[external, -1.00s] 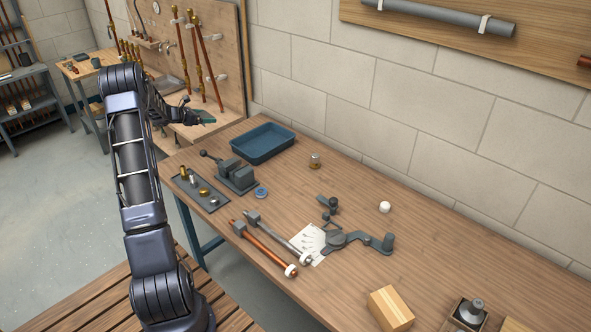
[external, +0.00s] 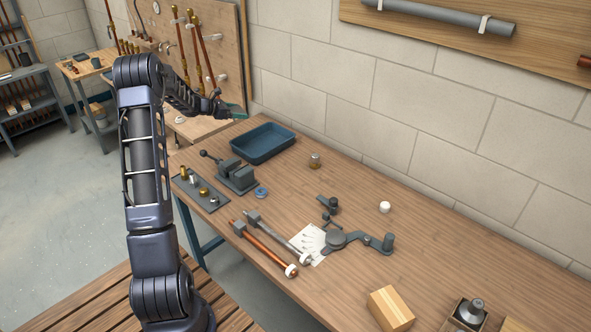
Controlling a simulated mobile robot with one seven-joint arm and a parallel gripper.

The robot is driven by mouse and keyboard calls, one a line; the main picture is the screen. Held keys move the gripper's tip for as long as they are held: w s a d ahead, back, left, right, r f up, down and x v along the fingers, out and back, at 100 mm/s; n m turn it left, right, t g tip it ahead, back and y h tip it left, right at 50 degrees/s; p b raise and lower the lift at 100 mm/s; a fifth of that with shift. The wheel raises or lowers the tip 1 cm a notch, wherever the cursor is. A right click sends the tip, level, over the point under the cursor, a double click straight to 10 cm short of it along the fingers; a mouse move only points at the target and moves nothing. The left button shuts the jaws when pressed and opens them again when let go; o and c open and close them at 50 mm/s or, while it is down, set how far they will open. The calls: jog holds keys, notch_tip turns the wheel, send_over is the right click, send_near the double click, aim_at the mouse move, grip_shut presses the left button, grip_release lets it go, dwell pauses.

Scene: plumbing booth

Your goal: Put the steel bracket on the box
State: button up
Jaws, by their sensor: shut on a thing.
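My gripper (external: 224,108) is up at the left, in front of the wooden pipe board and short of the blue tray. It is shut on a small, flat, dark green-grey thing (external: 236,110). It is too small to tell whether this is the steel bracket. A tan, striped, box-shaped block (external: 391,309) stands on the bench at the lower right, far from my gripper. No other steel bracket can be made out for sure.
On the workbench (external: 440,235) are a blue tray (external: 263,143), a grey vise (external: 237,176), a parts tray (external: 212,205), two long pipe tools (external: 265,247), a grey bender (external: 362,240) and a white cap (external: 384,207). An open box with a metal fitting (external: 470,312) stands at lower right.

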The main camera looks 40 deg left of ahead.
jog(key=w+d+r+m+g+h, duration=0.1)
jog(key=w+d+m+g+h, duration=0.15)
jog(key=d, duration=1.25)
jog(key=w+d+r+m+g+h, duration=0.1)
jog(key=w+d+m+h, duration=0.15)
jog(key=d, duration=1.15)
jog(key=w+d+r+m+g+h, duration=0.2)
jog(key=w+d, duration=0.1)
jog(key=d, duration=1.2)
jog(key=s+d+m+g+h, duration=0.1)
jog(key=s+d+m+g, duration=0.15)
jog(key=d, duration=0.75)
jog(key=s+d+m+g+h, duration=0.1)
jog(key=s+d+m, duration=0.15)
jog(key=d, duration=0.85)
jog(key=r+m+g, duration=0.1)
jog(key=m+g, duration=0.6)
jog(key=g, duration=0.2)
send_over(392, 306)
jog(key=shift+y, duration=0.3)
notch_tip(392, 306, down, 19)
jog(key=shift+f, duration=0.2)
